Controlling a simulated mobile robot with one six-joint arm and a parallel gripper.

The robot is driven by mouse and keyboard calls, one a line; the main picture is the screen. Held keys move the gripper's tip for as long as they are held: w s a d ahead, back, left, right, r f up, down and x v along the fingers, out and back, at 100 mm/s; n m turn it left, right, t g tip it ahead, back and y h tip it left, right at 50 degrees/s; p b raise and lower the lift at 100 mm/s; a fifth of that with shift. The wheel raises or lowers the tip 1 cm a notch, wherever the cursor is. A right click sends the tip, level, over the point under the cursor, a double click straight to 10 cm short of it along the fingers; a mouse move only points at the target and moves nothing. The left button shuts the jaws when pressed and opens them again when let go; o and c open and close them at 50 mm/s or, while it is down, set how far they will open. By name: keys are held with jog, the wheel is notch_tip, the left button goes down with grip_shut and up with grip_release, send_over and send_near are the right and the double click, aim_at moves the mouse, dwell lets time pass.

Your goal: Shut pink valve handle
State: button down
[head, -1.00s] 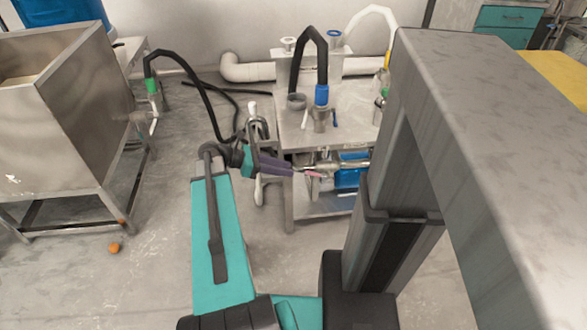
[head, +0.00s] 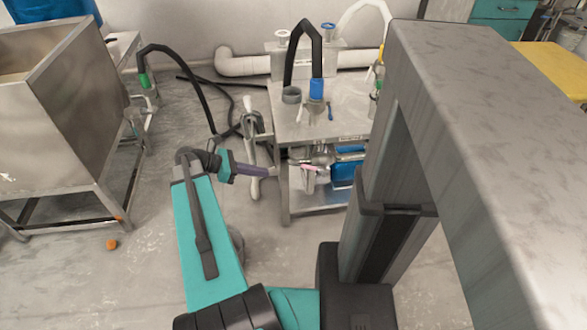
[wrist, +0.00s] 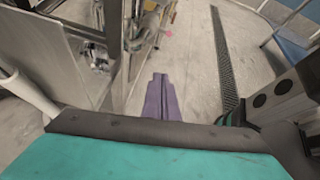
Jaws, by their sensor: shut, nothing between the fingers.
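The small pink valve handle (head: 310,168) is on the metal piping below the top of the steel table, near its left front. A small pink spot, likely the same handle, shows in the wrist view (wrist: 169,34), beyond the fingertips. My gripper (head: 267,173) has purple fingers, which are shut and empty. It is left of the table and the handle, with a clear gap between. In the wrist view the closed fingers (wrist: 160,76) point forward and touch nothing. The handle is too small to tell its exact angle.
The steel table (head: 284,204) has a front left leg close to my gripper. A white-handled fitting (head: 248,118) and black hoses are behind my gripper. A steel hopper (head: 70,110) stands left; open floor lies between.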

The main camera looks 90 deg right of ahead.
jog(key=w+a+f+t, duration=0.6)
jog(key=w+a+f, duration=1.4)
jog(key=w+a, duration=0.35)
jog(key=a+f+m+y, duration=0.1)
jog(key=a+f, duration=0.3)
jog(key=a, duration=0.7)
jog(key=s+a+f+m+y, duration=0.1)
jog(key=a+f, duration=0.3)
jog(key=a, duration=0.7)
jog(key=s+a+f+m+t+y, duration=0.1)
jog(key=a+f, duration=0.3)
jog(key=a, duration=0.8)
jog(key=shift+s+m, duration=0.25)
jog(key=shift+m, duration=0.55)
jog(key=shift+d, duration=0.15)
